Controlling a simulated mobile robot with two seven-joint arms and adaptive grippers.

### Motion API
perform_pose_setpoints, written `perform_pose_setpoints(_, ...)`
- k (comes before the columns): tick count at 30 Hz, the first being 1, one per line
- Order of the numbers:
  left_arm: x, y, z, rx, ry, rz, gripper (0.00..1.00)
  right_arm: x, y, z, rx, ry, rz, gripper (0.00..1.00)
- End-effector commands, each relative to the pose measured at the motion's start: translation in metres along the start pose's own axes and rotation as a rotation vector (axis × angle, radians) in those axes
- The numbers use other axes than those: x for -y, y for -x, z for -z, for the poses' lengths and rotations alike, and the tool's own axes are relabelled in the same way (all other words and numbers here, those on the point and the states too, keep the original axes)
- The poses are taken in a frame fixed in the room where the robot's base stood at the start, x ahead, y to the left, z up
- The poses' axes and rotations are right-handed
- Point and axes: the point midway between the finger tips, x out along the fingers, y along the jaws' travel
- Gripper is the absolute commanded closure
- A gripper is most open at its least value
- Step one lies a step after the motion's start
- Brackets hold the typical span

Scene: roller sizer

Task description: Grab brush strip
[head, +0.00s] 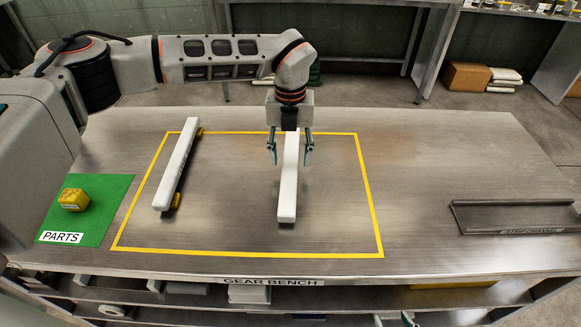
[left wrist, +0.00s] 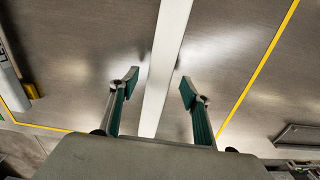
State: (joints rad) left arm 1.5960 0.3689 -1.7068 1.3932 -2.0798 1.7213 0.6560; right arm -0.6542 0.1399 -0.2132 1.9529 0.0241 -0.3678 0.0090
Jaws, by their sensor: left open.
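The brush strip, a long white bar (head: 287,195), lies near the middle of the yellow-outlined area in the head view; any bristles are hidden. My left gripper (head: 290,152) points down over its far part, fingers open on either side. In the left wrist view the white bar (left wrist: 166,60) runs between the two spread fingers of the gripper (left wrist: 158,86). Gaps show on both sides, and I see no grip on it.
Another white bar (head: 177,165) with yellow end blocks lies at the left of the outlined area. A yellow part (head: 74,199) sits on the green PARTS mat (head: 108,205). A dark tray (head: 510,215) is at the right. The bench between is clear.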

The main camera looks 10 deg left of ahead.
Motion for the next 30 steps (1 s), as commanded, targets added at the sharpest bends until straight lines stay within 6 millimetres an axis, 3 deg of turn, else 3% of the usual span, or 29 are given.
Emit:
perform_pose_setpoints(6,0.0,-0.033,0.0,-0.003,0.001,-0.001,0.53,-0.002,-0.001,0.008,-0.015,0.001,-0.003,0.6)
perform_pose_setpoints(14,0.0,-0.037,0.0,-0.002,0.001,-0.001,0.53,-0.003,-0.001,0.012,-0.021,0.001,-0.004,0.6)
perform_pose_setpoints(20,0.0,-0.037,0.0,-0.002,0.0,-0.001,1.0,-0.003,-0.001,0.01,-0.018,0.001,-0.004,0.6)
perform_pose_setpoints(30,0.0,-0.035,-0.001,0.0,0.0,0.0,1.0,-0.002,-0.001,0.006,-0.011,0.001,-0.003,0.6)
